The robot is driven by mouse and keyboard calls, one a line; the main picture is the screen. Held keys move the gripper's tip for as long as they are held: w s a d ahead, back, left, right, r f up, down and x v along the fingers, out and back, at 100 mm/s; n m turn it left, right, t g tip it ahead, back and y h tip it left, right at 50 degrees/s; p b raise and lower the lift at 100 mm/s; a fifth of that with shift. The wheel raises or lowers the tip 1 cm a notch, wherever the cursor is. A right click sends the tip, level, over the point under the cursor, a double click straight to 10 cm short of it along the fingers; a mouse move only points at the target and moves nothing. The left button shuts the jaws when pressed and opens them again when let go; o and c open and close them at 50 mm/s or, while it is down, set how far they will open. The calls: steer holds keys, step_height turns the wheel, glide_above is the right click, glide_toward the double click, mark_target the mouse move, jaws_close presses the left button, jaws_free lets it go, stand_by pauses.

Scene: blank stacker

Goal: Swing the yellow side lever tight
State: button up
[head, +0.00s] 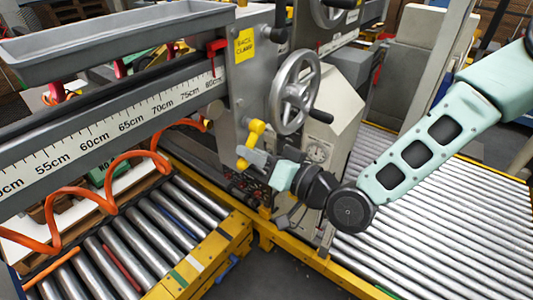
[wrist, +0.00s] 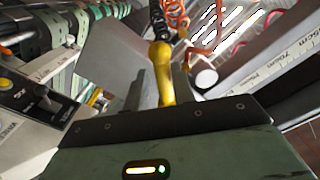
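The yellow side lever (head: 256,129) sits on the side of the grey machine head, below and left of the handwheel. It has a rounded knob at its upper end, and a yellow end also shows below my fingers. My gripper (head: 250,157) is at the lever's lower part, with its grey fingers across it. In the wrist view the lever (wrist: 162,68) runs down between the two fingers of my gripper (wrist: 160,88). A gap shows between the left finger and the lever; the right finger is close to it. The gripper looks open around the lever. Contact cannot be told.
A spoked handwheel (head: 295,92) with a black handle stands just above right. A yellow label (head: 244,45) is on the grey housing. A ruler beam (head: 100,135) and a coiled orange hose (head: 85,201) are at left. Roller conveyors (head: 437,215) lie at right and front left.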

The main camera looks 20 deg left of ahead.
steer(key=w+n+b, duration=0.1)
steer(key=n+b, duration=0.1)
steer(key=w+d+f+n+b, duration=0.1)
steer(key=n+b, duration=0.2)
steer(key=w+n+b, duration=0.1)
steer(key=n+b, duration=0.2)
steer(key=shift+d+f, duration=0.15)
steer(key=b+v, duration=0.1)
steer(key=v, duration=0.8)
stand_by(0.9)
